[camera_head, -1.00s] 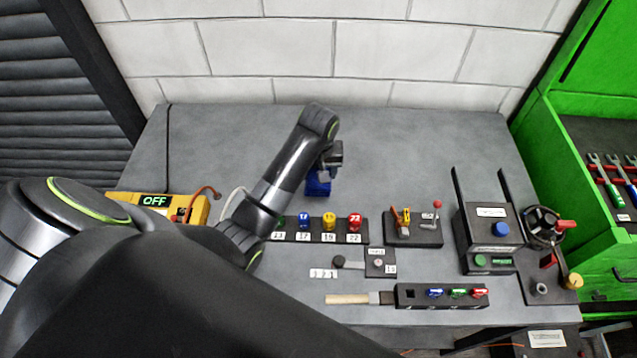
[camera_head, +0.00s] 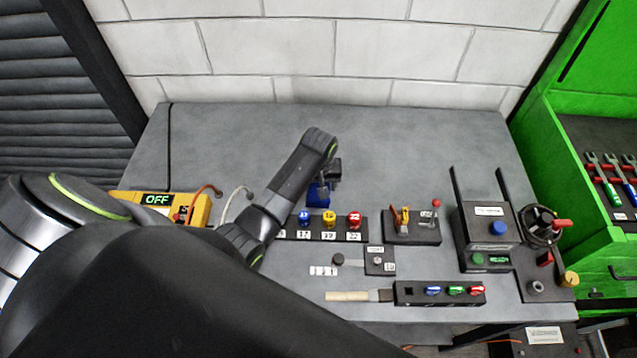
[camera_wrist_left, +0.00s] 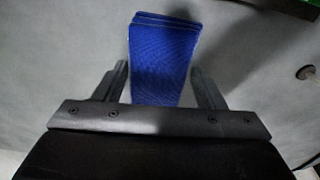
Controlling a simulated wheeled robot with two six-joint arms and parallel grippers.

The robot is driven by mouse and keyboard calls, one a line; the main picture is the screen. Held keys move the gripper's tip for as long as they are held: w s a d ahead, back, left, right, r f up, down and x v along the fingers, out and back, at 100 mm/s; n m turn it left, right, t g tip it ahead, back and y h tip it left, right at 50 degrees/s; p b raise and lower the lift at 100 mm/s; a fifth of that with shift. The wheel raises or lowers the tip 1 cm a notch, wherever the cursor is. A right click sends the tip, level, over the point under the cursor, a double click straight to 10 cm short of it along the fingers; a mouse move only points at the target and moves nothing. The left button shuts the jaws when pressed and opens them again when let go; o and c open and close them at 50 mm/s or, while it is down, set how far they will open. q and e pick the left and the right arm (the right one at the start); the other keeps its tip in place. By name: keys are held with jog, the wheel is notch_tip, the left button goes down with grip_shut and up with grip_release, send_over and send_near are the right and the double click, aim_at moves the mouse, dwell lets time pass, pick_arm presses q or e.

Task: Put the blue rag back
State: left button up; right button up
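The blue rag (camera_head: 318,194), a small folded stack, is at the end of my left arm, above or on the middle of the grey bench behind the row of coloured knobs. In the left wrist view, the rag (camera_wrist_left: 163,62) lies between the two fingers (camera_wrist_left: 160,68), close to both. Whether it touches the bench is hard to tell. My right gripper is not in view.
A yellow meter reading OFF (camera_head: 160,205) stands at left. The numbered knob block (camera_head: 330,235), a lever block (camera_head: 412,232), a paint brush (camera_head: 350,296) and a slotted block (camera_head: 440,292) lie in front. A press-like device (camera_head: 488,230) stands right. The rear bench is clear.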

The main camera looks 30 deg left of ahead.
pick_arm(q)
jog(key=o, duration=0.3)
jog(key=shift+r, duration=0.1)
notch_tip(320, 180, up, 12)
jog(key=s+b, duration=0.1)
jog(key=shift+s+d, duration=0.15)
jog(key=shift+d, duration=0.15)
dwell(0.7)
